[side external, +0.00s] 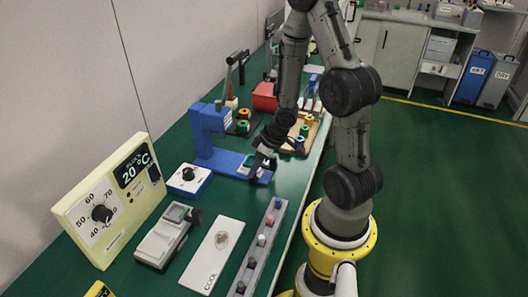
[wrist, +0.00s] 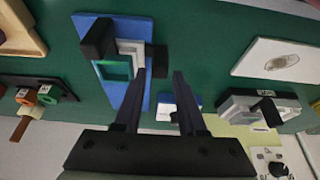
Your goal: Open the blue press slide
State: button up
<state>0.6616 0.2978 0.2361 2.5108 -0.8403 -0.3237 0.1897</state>
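The blue press (side external: 206,130) stands on the green bench in the side view, with an upright blue column and a long blue base. In the wrist view its blue base (wrist: 83,58) lies at upper left of centre, with a black block (wrist: 98,40) and pale grey stepped part (wrist: 130,47) on it. I cannot tell which part is the slide. My gripper (side external: 262,170) is down at the near right end of the base, partly hiding it. In the wrist view my gripper (wrist: 159,72) is open, its fingers apart with nothing between them; I cannot tell if it touches the press.
A small blue-edged dial box (side external: 188,180), a cream temperature panel (side external: 112,200), a grey device (side external: 166,236), a white COOL plate (side external: 212,256) and a grey peg rail (side external: 262,250) stand nearer. A wooden tray (side external: 303,133) and red box (side external: 265,97) lie beyond.

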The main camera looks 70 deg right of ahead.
jog(key=v, duration=0.8)
jog(key=shift+r, duration=0.35)
jog(key=shift+s, duration=0.15)
dwell(0.7)
jog(key=w+a+r+m+t+h, duration=0.1)
jog(key=w+a+r+t+h, duration=0.15)
jog(key=r, duration=0.75)
jog(key=w+a+r+t+h, duration=0.2)
jog(key=w+a+r+t, duration=0.15)
jog(key=r, duration=0.65)
jog(key=s+a+f+g+y, duration=0.2)
jog(key=s+a, duration=0.2)
jog(key=s, duration=0.2)
jog(key=s+a+f+n+g+y, duration=0.1)
jog(key=s+a+f+g+y, duration=0.1)
jog(key=s, duration=0.4)
jog(key=shift+s+a+g, duration=0.4)
jog(key=shift+a+g, duration=0.1)
jog(key=shift+a, duration=0.55)
